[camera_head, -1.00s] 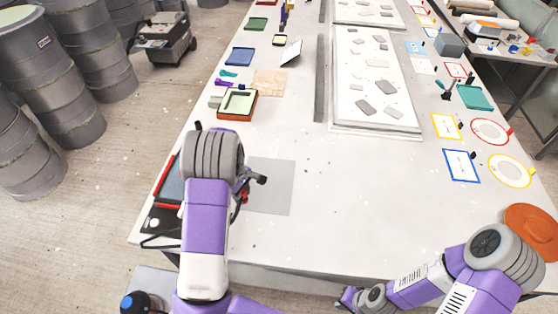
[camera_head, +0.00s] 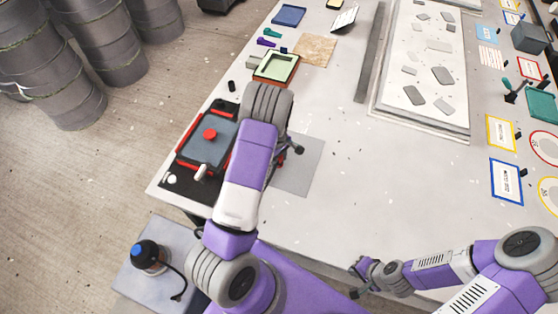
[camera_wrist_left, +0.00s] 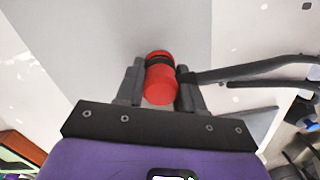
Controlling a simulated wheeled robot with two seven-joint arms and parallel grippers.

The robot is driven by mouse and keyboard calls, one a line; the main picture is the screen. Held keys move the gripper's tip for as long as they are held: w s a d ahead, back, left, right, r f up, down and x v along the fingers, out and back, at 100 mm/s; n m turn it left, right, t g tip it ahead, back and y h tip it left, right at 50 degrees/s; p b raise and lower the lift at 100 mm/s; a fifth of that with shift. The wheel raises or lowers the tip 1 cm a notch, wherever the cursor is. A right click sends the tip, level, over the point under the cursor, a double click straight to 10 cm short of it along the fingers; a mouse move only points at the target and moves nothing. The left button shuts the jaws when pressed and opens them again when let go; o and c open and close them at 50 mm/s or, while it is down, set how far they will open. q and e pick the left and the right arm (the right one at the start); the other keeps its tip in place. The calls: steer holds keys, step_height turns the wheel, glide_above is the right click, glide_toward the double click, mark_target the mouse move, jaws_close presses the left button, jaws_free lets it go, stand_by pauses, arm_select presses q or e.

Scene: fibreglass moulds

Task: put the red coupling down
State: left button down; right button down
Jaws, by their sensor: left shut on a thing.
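The red coupling (camera_wrist_left: 160,82) is a short red cylinder with a dark band, seen in the left wrist view between the two dark fingers of my left gripper (camera_wrist_left: 160,88). The fingers are shut on it. In the head view my left gripper (camera_head: 290,152) is over or beside the grey mat (camera_head: 306,168), and my wrist hides most of the coupling. I cannot tell its height above the surface. My right gripper (camera_head: 361,278) is low at the table's front edge, too small to tell open from shut.
Left of my left arm lies a dark panel with red edges (camera_head: 190,152) and a round red knob (camera_head: 209,134). A green-lined tray (camera_head: 277,68) stands behind. A large white mould board (camera_head: 425,70) is at the back right. The table's front middle is clear.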

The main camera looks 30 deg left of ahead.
arm_select(q)
steer(key=shift+f, duration=1.05)
steer(key=shift+f+b, duration=0.45)
steer(key=c, duration=0.7)
jaws_free()
steer(key=shift+r, duration=0.15)
